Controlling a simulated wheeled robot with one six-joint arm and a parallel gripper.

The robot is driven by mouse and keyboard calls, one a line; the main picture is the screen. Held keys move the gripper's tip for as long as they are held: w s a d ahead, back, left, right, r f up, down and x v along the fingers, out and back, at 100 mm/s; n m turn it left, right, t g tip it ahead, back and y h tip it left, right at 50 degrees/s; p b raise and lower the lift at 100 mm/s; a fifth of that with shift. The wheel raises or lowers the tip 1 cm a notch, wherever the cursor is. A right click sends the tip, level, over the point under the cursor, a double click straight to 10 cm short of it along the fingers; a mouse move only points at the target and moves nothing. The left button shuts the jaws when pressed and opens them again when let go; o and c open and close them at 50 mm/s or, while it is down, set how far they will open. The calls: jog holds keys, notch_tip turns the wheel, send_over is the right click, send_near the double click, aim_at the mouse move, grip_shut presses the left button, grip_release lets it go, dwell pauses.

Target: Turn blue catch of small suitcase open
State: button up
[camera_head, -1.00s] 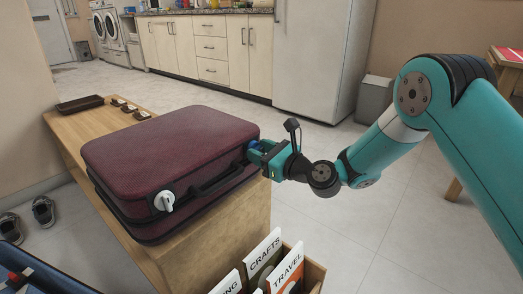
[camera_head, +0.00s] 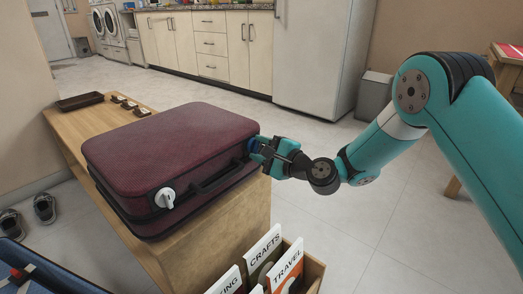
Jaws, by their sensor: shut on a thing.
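The small suitcase (camera_head: 172,150) is dark red and lies flat and closed on a wooden bench. Its front side has a dark handle (camera_head: 215,178), a white catch (camera_head: 164,198) on the left and the blue catch (camera_head: 252,146) on the right. My gripper (camera_head: 257,149) is at the right end of the front side, shut on the blue catch. The fingers cover most of the blue catch, so its exact angle is hard to tell.
The wooden bench (camera_head: 225,228) also bears a dark tray (camera_head: 80,102) and several small items (camera_head: 130,105) at its far end. A box with upright cards (camera_head: 285,268) stands in front.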

jog(key=n+b, duration=0.2)
jog(key=n, duration=0.3)
jog(key=shift+f+n, duration=0.15)
jog(key=shift+n, duration=0.15)
dwell(0.4)
jog(key=o, duration=0.9)
jog(key=shift+s+d, duration=0.1)
jog(key=b+v, duration=0.9)
jog(key=v, duration=0.8)
jog(key=shift+s, duration=0.1)
